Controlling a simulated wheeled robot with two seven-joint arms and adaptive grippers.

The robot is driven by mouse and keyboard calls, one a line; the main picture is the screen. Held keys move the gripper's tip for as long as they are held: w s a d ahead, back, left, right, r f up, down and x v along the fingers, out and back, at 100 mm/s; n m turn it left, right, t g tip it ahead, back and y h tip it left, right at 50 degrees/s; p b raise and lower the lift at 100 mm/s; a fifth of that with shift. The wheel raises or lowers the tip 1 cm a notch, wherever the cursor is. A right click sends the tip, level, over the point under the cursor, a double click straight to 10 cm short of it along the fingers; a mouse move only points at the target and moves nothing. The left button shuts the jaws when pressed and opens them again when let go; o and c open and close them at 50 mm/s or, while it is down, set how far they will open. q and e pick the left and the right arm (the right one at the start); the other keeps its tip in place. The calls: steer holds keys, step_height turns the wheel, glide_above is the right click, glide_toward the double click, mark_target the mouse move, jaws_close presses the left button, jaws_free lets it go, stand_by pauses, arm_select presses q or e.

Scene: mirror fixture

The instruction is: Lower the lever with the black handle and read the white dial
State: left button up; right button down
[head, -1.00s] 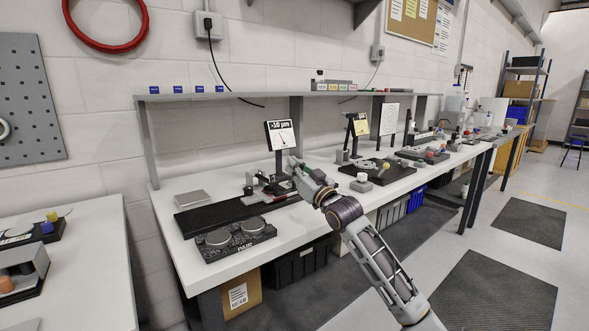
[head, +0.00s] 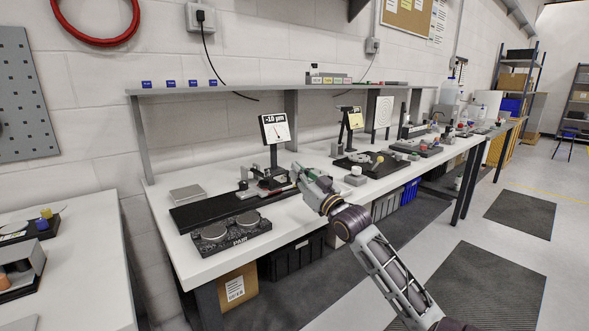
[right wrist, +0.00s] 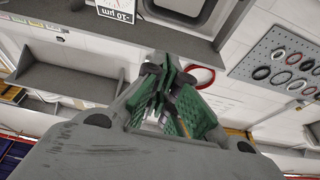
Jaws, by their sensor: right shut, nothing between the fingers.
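The white dial (head: 276,128) stands on a dark post above the bench, its label reading "-10 µm" with a needle below. Its card also shows upside down at the top of the right wrist view (right wrist: 115,10). A dark fixture (head: 268,183) with small grey parts sits below the dial on the long black base (head: 205,215). I cannot make out the lever or its black handle at this size. My right gripper (head: 298,171) is shut and empty, just right of the fixture and apart from the dial. In the right wrist view its green-padded fingers (right wrist: 172,95) are together. My left gripper is out of view.
A black block marked PAIR (head: 230,233) with two round discs lies at the bench front. A shelf (head: 240,90) runs behind. Bare white bench top (head: 285,222) lies in front of the gripper.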

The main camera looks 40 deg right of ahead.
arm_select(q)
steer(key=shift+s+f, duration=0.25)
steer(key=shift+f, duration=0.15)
arm_select(e)
steer(key=shift+f+v, duration=0.2)
steer(key=shift+v, duration=0.9)
steer(key=shift+f+v, duration=0.25)
steer(key=shift+v, duration=0.85)
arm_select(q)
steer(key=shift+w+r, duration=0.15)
arm_select(e)
steer(key=shift+w, duration=0.15)
